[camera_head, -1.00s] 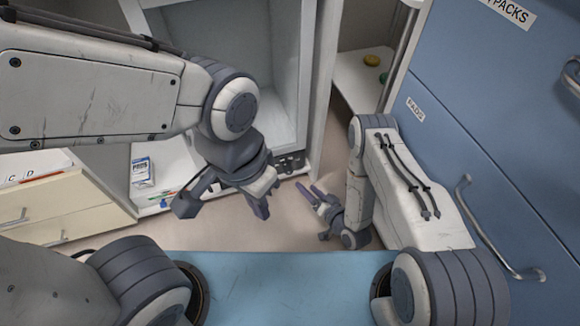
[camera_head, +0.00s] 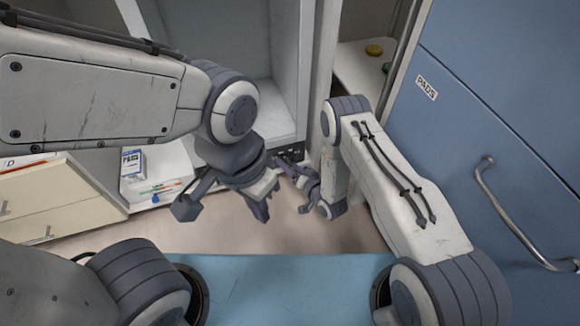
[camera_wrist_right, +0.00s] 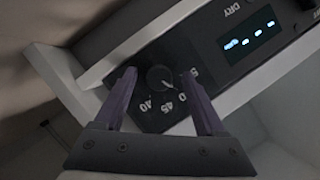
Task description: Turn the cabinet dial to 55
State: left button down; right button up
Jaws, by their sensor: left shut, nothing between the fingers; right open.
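The cabinet dial (camera_wrist_right: 160,77) is a round dark knob on a black panel (camera_wrist_right: 150,118). In the head view my right gripper (camera_head: 287,168) is at the cabinet's lower panel (camera_head: 291,154). My left gripper (camera_head: 262,208) is shut and empty, lower and left.
A lit display (camera_wrist_right: 248,38) and the word DRY sit beside the dial. Blue drawers (camera_head: 500,90) with a metal handle (camera_head: 510,215) stand at right. Floor is open below the cabinet.

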grip_shut()
jog(key=shift+s+r+n+h+p, duration=0.1)
jog(key=shift+r+n+h+p, duration=0.2)
jog(key=shift+p, duration=0.6)
jog(key=shift+a+n+h+p, duration=0.1)
jog(key=shift+n+h+p, duration=0.5)
jog(key=shift+n+p, duration=0.45)
jog(key=shift+f+n+h+p, duration=0.15)
jog(key=shift+n+h+p, duration=0.35)
jog(key=shift+p, duration=0.45)
jog(key=shift+f+n+t+h+p, duration=0.1)
jog(key=shift+n+t+h+p, duration=0.2)
jog(key=shift+n+h+p, duration=0.4)
jog(key=shift+n, duration=0.25)
grip_release()
